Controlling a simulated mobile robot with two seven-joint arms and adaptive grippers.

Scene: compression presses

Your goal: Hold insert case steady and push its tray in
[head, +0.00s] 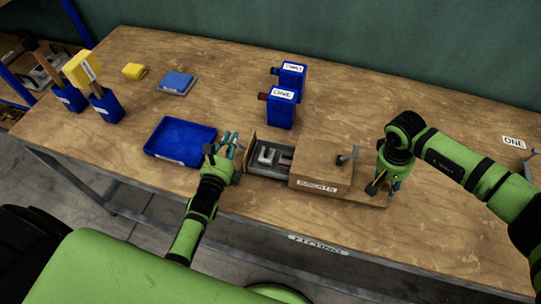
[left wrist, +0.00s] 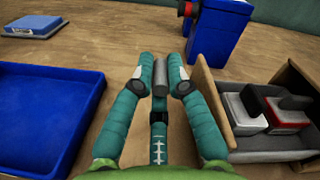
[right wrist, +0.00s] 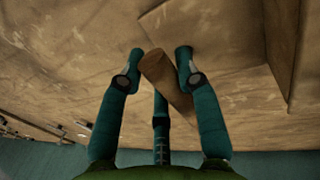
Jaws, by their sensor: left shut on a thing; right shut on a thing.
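The insert case (head: 320,174) is a wooden box with a label on its front face. Its grey tray (head: 268,158) sticks out of the left side, holding grey and red inserts, with an upright wooden end panel (left wrist: 203,110). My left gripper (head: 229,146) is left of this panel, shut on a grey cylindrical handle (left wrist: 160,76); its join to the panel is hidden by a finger. My right gripper (head: 384,188) is at the case's right end, shut on a wooden peg (right wrist: 163,70) by the base board (right wrist: 190,35).
An empty blue tray (head: 180,140) lies just left of my left gripper. Two blue containers (head: 280,108) stand behind the case. A metal T-handle (head: 347,155) rises from the case top.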

